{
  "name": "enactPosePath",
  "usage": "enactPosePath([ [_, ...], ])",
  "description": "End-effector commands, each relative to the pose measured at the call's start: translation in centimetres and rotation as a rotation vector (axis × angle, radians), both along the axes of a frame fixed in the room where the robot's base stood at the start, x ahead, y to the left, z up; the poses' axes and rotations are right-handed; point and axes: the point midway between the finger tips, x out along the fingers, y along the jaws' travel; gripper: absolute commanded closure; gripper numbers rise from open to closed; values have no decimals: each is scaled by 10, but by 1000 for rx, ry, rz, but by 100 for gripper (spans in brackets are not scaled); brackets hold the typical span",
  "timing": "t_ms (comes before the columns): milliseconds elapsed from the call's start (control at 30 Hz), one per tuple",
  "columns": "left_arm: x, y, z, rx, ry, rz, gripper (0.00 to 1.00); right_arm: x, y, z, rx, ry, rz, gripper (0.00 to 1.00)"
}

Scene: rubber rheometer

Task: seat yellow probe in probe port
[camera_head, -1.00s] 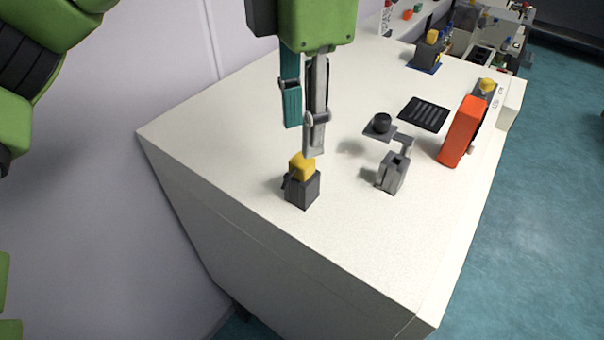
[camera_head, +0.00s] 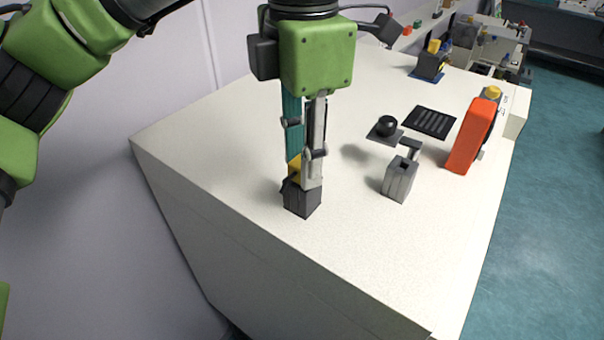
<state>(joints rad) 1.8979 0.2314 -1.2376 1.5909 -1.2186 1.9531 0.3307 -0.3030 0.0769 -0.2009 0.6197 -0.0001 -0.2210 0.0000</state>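The yellow probe (camera_head: 294,168) stands in a small dark grey block (camera_head: 301,201) near the table's left front edge. My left gripper (camera_head: 304,173) points straight down over it. Its teal finger is behind the probe and its grey finger in front, covering part of it. The fingers look about as far apart as before, so it appears open around the probe. A grey upright block (camera_head: 399,181) stands further right; I cannot tell whether it is the probe port. My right gripper is not in view.
An orange device (camera_head: 473,137) stands at the right edge of the white table (camera_head: 250,225). A black knob on a plate (camera_head: 386,127) and a black slotted mat (camera_head: 429,122) lie behind the grey block. A yellow-topped dark block (camera_head: 430,66) stands farther back. The table's left front is clear.

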Motion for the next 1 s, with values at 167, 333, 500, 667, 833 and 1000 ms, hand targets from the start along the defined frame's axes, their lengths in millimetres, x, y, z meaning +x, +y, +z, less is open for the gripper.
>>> enactPosePath([
  [167, 0, 0, 6, 0, 0, 0, 94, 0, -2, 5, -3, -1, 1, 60],
  [333, 0, 0, 19, 0, 0, 0, 94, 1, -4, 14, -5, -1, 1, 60],
  [500, 0, 0, 30, 0, 1, 0, 94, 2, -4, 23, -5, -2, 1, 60],
  [667, 0, 0, 42, -1, 0, 0, 94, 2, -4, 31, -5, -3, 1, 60],
  [833, 0, 0, 54, -1, 0, 0, 94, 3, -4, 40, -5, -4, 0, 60],
  [1000, 0, 0, 66, -1, 0, 0, 94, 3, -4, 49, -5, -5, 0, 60],
])
